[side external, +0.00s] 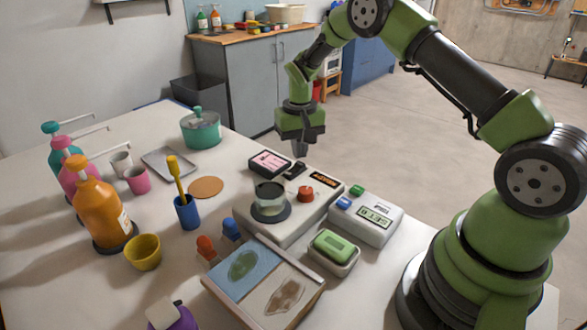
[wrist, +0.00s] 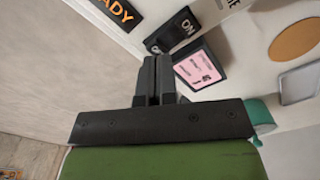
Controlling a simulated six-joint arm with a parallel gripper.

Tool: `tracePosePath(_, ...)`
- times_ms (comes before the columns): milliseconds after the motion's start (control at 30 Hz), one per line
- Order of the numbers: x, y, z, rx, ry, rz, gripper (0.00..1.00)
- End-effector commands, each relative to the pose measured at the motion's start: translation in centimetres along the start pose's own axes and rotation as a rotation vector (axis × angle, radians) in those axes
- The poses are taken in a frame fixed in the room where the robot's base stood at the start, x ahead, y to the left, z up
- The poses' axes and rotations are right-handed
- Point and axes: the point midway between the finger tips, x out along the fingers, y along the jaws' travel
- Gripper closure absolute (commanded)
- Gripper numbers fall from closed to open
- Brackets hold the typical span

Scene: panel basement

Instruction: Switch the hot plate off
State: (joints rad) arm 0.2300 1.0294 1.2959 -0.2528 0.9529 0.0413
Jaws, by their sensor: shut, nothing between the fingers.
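The hot plate (side external: 240,217) is a pale box on the table with a glass beaker (side external: 268,192) standing on its dark round plate. It has a red knob (side external: 306,194) and a dark display with orange lettering (side external: 324,180); in the wrist view the display (wrist: 112,12) reads "ADY", cut off by the edge. A black rocker switch (side external: 294,168) sits at its far end; in the wrist view the switch (wrist: 172,30) shows "ON" at its right end. My gripper (side external: 300,153) is shut and empty, pointing down just above the switch, apparently not touching it.
A black-framed pink label (side external: 270,163) lies beside the switch. A box with a green display (side external: 375,215) and a dish with a green block (side external: 334,246) stand to the right. Pump bottles (side external: 98,205), cups and a teal pot (side external: 201,130) stand left. Open floor lies beyond the table.

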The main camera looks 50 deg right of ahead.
Motion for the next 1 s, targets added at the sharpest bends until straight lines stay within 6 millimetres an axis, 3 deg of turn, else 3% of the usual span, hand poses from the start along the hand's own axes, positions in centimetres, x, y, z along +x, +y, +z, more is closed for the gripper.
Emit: tracePosePath(1000, 1.6, 0.0, 0.0, 0.000, 0.000, 0.000, 1.00)
